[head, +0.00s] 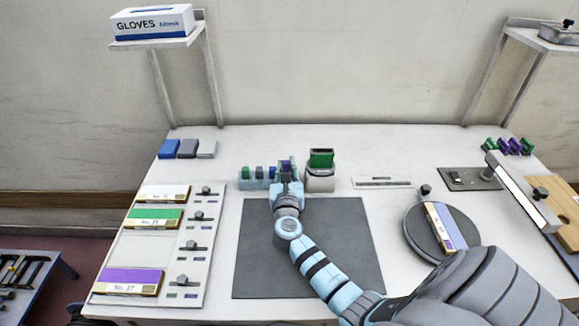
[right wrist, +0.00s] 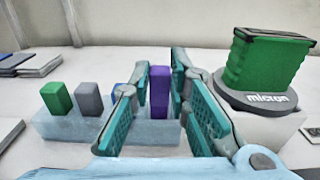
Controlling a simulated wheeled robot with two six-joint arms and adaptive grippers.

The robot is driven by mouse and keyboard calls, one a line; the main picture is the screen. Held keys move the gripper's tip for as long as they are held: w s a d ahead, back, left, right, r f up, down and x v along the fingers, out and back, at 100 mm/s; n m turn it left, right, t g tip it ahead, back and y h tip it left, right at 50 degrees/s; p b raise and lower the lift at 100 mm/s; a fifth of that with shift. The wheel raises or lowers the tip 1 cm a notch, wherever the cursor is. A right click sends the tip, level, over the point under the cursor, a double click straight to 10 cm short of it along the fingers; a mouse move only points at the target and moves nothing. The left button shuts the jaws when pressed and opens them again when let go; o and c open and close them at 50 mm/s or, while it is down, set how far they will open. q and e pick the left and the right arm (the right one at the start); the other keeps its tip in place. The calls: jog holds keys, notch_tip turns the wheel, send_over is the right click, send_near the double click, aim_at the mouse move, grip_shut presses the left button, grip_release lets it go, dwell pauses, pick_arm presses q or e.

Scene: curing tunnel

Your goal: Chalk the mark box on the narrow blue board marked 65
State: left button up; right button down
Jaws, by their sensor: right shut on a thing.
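My right gripper (head: 288,172) is at the pale blue chalk rack (head: 247,184) at the back of the table. It is shut on the purple chalk stick (right wrist: 160,92), which stands upright between the fingers at the rack. Whether the stick's foot is still in its slot is hidden. Green (right wrist: 56,98), grey (right wrist: 88,98) and blue (right wrist: 119,96) sticks stand to its left, the blue one partly behind a finger. A narrow board with a blue band (head: 446,228) lies tilted on the dark round turntable (head: 411,232); its number is unreadable. My left gripper is out of view.
A green block on a round stand (head: 321,160) is close right of my right gripper. A dark mat (head: 340,240) fills the middle, under my arm. Other boards lie on a panel (head: 195,285) at left. Several green and purple pieces (head: 508,146) stand at back right.

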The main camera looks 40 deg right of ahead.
jog(key=shift+f, duration=0.2)
jog(key=c, duration=1.4)
grip_release()
jog(key=shift+c, duration=0.2)
jog(key=shift+r, duration=0.1)
notch_tip(320, 180, up, 7)
jog(key=p, duration=0.6)
jog(key=shift+p, duration=0.35)
